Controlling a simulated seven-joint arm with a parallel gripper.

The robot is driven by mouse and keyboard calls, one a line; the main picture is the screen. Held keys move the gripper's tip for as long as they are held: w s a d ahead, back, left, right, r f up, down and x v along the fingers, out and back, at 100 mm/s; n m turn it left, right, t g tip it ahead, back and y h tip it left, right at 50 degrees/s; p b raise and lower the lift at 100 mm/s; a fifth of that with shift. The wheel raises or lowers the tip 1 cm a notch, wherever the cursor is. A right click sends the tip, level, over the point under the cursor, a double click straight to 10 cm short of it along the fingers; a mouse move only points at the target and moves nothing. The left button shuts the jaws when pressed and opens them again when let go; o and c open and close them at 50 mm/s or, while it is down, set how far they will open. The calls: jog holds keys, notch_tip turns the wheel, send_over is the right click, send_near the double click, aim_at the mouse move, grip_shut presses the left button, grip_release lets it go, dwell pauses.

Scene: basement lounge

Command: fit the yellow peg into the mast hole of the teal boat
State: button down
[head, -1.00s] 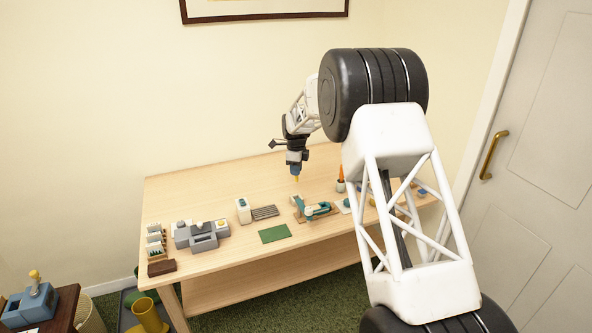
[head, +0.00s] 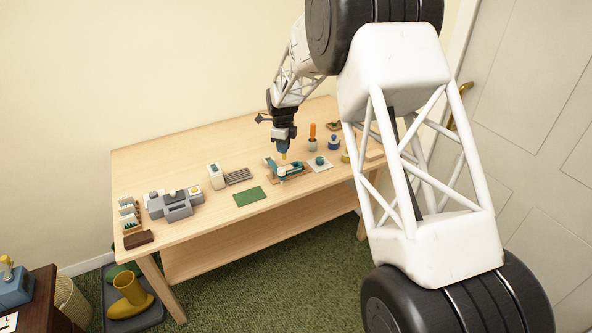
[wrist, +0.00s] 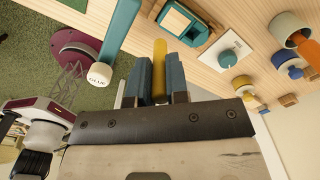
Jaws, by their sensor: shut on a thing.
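My gripper (wrist: 160,90) is shut on the yellow peg (wrist: 160,62), which points out from between the two blue-grey fingers in the wrist view. In the head view my gripper (head: 283,148) hangs over the table with the peg's yellow tip (head: 284,156) pointing down. The teal boat (wrist: 184,22), with a pale recessed deck, lies just beyond the peg's tip in the wrist view. In the head view a teal shape close below the gripper (head: 294,168) appears to include it. I cannot make out the mast hole, and the peg looks apart from the boat.
A white plate with a teal knob (wrist: 228,58), a blue-and-white pot (wrist: 286,62) and a cup with an orange tool (wrist: 292,30) stand right. A green mat (head: 250,196) lies left of the boat.

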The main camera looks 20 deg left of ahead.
jog(key=s+d+f+m, duration=0.2)
jog(key=s+d, duration=0.7)
jog(key=d, duration=0.1)
jog(key=shift+s+d+f+m, duration=0.2)
jog(key=shift+d+f+m, duration=0.1)
jog(key=shift+d, duration=0.1)
send_near(293, 169)
jog(key=shift+w+d+f, duration=0.1)
jog(key=shift+w+f, duration=1.1)
jog(key=shift+w, duration=0.25)
jog(key=shift+f, duration=1.75)
jog(key=shift+f, duration=0.1)
jog(key=c, duration=1.1)
grip_release()
